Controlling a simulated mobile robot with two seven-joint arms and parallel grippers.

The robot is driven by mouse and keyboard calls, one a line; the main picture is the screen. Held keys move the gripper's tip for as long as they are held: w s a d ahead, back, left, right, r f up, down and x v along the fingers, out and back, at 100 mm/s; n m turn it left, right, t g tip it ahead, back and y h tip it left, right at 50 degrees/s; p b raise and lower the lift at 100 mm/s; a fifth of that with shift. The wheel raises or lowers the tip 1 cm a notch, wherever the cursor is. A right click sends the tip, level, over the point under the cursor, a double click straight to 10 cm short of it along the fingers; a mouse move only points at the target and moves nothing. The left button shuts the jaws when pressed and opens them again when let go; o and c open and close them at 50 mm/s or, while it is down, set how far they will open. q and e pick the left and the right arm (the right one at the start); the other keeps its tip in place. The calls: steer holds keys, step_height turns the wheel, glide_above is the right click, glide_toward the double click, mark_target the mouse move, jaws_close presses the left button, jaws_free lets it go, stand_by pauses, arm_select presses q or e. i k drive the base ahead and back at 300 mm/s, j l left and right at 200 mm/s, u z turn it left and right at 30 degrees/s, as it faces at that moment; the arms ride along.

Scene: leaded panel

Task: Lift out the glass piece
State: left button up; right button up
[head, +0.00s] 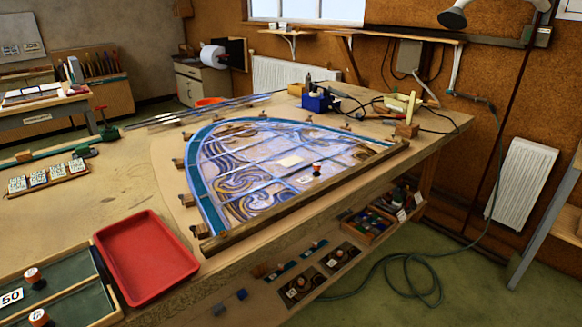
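The leaded panel (262,160) lies flat on the workbench, a pointed arch of swirled blue, white and amber glass with a blue border. A small knob with an orange-red top (316,168) stands upright on the right part of the panel. The outline of the glass piece under it is too small to tell. A pale square (290,161) lies near the middle of the panel. Neither of my grippers is in view.
A wooden batten (300,203) runs along the panel's front edge, and small wooden blocks surround the arch. An empty red tray (146,258) sits at the bench's front left. Beside it, a dark green tray (62,296) holds knobbed pieces and a "50" label. Tools and cables (318,101) lie behind.

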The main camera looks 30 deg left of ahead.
mark_target(307, 177)
steer(key=i+l+u, duration=0.2)
steer(key=u, duration=0.2)
steer(key=i+l+u, duration=0.6)
steer(key=l+u, duration=0.25)
steer(key=i+l+u, duration=0.15)
steer(key=l+u, duration=0.25)
